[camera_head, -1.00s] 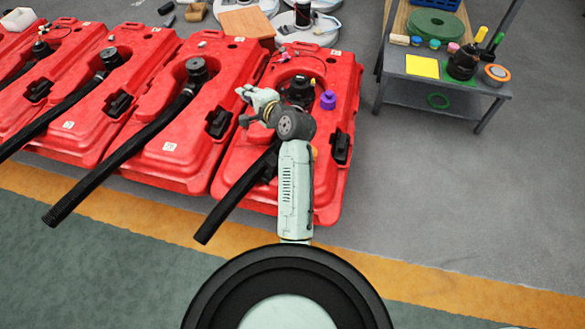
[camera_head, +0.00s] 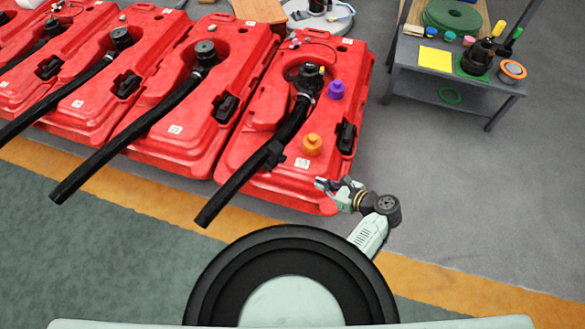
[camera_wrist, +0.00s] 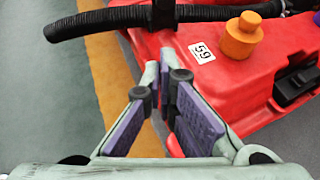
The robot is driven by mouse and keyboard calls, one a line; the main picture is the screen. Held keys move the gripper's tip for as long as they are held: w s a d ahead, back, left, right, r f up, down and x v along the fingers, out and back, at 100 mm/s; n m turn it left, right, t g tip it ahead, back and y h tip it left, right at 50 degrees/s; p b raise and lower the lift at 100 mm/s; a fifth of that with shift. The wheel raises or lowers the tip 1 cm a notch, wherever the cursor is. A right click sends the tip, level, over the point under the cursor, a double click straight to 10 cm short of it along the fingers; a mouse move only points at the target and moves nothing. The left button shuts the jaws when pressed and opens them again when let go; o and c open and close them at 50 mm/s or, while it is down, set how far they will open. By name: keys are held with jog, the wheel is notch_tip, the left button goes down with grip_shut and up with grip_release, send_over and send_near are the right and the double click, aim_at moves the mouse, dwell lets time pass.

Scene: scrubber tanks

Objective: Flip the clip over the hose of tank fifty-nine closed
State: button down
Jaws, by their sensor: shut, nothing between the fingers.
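Tank fifty-nine (camera_head: 262,115) is the rightmost red tank in the head view. Its white label (camera_wrist: 201,53) reads 59 in the wrist view. A ribbed black hose (camera_head: 238,186) runs from its neck down past its front edge, and crosses the top of the wrist view (camera_wrist: 95,22). A black clip (camera_head: 273,154) sits at the hose on the tank's front part and also shows in the wrist view (camera_wrist: 163,13). I cannot tell whether it is closed. My gripper (camera_head: 324,184) is shut and empty at the tank's front right corner, apart from hose and clip.
An orange knob (camera_head: 312,144) and a purple knob (camera_head: 336,89) stand on tank fifty-nine, with a black handle (camera_head: 346,136) at its right side. More red tanks with hoses (camera_head: 165,110) stand to the left. A grey bench (camera_head: 450,78) is at the right. The floor between is free.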

aim_at(276, 158)
jog(key=w+r+p+x, duration=0.1)
jog(key=r+x, duration=0.1)
jog(key=x, duration=1.1)
jog(key=shift+a+r+p, duration=0.2)
jog(key=shift+a+p, duration=0.15)
jog(key=shift+a, duration=0.05)
jog(key=shift+w+r, duration=0.1)
jog(key=shift+w, duration=0.05)
jog(key=shift+a+r, duration=0.1)
jog(key=shift+r, duration=0.1)
